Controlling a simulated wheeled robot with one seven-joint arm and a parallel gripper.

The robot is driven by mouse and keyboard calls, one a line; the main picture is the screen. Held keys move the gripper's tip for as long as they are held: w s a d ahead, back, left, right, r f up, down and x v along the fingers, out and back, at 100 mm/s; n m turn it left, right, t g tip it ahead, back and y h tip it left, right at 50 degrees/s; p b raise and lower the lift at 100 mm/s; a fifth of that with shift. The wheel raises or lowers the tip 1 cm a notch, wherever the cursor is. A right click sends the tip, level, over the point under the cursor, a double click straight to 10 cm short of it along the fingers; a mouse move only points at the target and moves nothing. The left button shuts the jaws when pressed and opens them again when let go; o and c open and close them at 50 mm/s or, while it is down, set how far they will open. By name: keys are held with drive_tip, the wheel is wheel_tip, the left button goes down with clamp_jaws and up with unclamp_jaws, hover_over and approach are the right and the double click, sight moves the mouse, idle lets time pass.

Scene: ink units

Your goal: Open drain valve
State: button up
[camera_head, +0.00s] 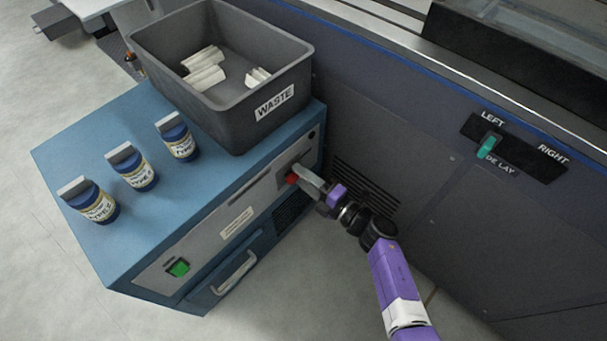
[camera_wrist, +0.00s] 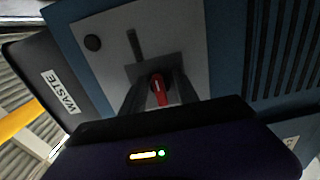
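The drain valve has a red handle (camera_head: 291,178) on the upper right of the blue cabinet's grey front panel (camera_head: 222,222). In the wrist view the red handle (camera_wrist: 158,88) shows between my two fingers, with a white mark along it. My gripper (camera_head: 303,179) reaches the panel from the right, and its fingertips are at the handle. In the wrist view my gripper's fingers (camera_wrist: 157,92) stand on both sides of the handle. Whether they press on it cannot be told.
A grey WASTE bin (camera_head: 240,120) holding several pale pieces and several blue bottles (camera_head: 132,167) stand on the cabinet top (camera_head: 75,150). A green switch (camera_head: 178,268) and a drawer handle (camera_head: 235,272) are lower left. A dark machine wall (camera_head: 420,150) with vents stands close on the right.

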drive_tip(key=shift+d+r, duration=0.1)
drive_tip(key=shift+d, duration=0.1)
drive_tip(key=p+v, duration=0.2)
drive_tip(key=v, duration=0.5)
drive_tip(key=shift+s+d, duration=0.2)
idle(0.4)
